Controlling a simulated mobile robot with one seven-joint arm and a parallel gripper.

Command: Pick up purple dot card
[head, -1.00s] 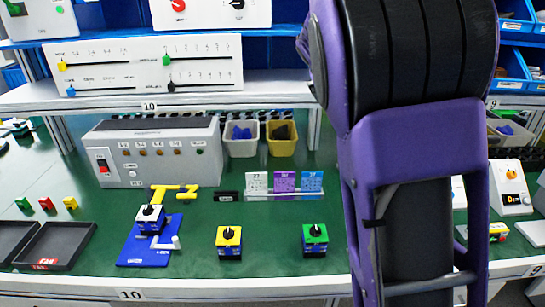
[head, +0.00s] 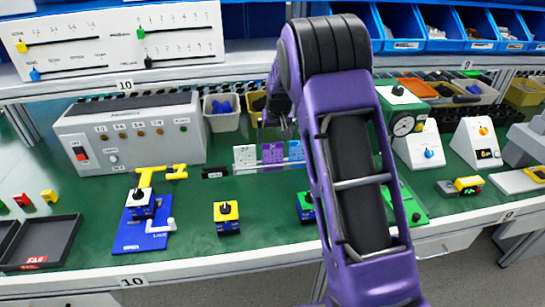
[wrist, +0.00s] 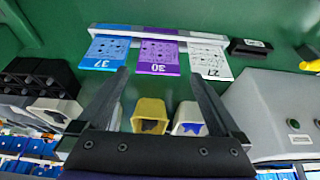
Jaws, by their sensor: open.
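The purple card (head: 273,154) stands in a pale holder on the green bench, between a white card (head: 245,157) and a blue card (head: 297,150). In the wrist view the purple card (wrist: 158,57) shows upside down with the number 30, with the blue card (wrist: 106,52) to its left and the white card (wrist: 208,61) to its right. My gripper (wrist: 156,78) is open and empty. Its fingertips appear on either side of the purple card's lower part in that view, and the gap to the card cannot be judged. In the head view my arm partly hides the gripper and the blue card.
A grey control box (head: 130,135) stands left of the cards. A yellow bin (wrist: 150,115) and a white bin (wrist: 189,120) sit near them. A black block (wrist: 249,47) lies beside the holder. Switch blocks, including a yellow one (head: 227,218), stand on the bench in front.

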